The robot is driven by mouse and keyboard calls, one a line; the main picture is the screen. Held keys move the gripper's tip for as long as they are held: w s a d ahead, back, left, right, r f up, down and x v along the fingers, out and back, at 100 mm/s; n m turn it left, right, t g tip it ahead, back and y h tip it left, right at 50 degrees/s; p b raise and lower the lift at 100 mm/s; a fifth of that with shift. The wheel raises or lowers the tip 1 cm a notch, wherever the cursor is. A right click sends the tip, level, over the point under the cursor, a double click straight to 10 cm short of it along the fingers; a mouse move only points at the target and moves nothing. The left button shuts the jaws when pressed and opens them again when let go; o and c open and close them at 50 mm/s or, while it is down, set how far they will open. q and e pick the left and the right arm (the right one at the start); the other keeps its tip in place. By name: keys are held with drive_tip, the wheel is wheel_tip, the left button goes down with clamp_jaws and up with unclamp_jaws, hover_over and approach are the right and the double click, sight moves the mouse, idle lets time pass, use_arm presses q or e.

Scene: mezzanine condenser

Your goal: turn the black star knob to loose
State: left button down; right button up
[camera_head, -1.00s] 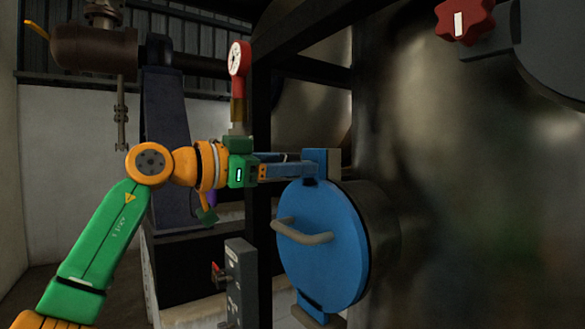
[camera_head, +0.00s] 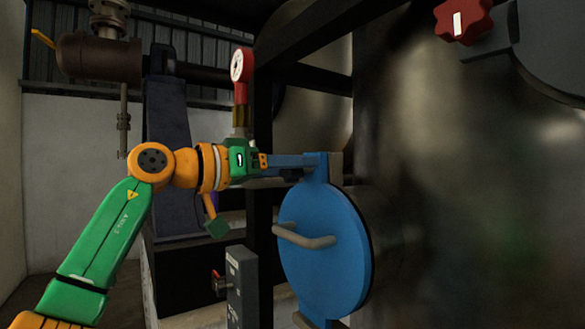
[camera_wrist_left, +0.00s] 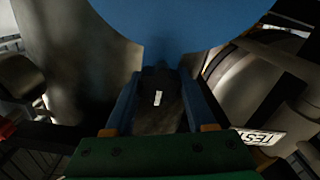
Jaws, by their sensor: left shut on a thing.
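My left gripper (camera_head: 303,166) reaches in from the left to the upper tab of the round blue door (camera_head: 318,262). In the left wrist view its two blue fingers (camera_wrist_left: 160,82) lie on either side of a dark knob with a white mark (camera_wrist_left: 158,98), which I take as the black star knob; the gripper is shut on it. The knob's outline is too dark to tell its points. In the head view the knob is hidden at the fingers and tab. The blue door also fills the top of the wrist view (camera_wrist_left: 180,22). My right gripper is not in view.
A grey handle (camera_head: 305,239) stands out from the door below the gripper. A red star knob (camera_head: 464,18) is at the upper right. A red-rimmed gauge (camera_head: 241,66) rises behind my wrist. A grey box (camera_head: 241,285) with a red-handled part stands lower left of the door.

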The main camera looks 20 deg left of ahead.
use_arm(q)
drive_tip(key=shift+f, duration=0.15)
drive_tip(key=shift+c, duration=1.2)
unclamp_jaws()
drive_tip(key=shift+s+a+b, duration=0.2)
drive_tip(key=shift+b, duration=0.2)
drive_tip(key=b+v, duration=0.2)
drive_tip(key=v, duration=0.4)
drive_tip(key=shift+s+b, duration=0.2)
drive_tip(key=shift+b, duration=0.2)
drive_tip(key=shift+a, duration=0.1)
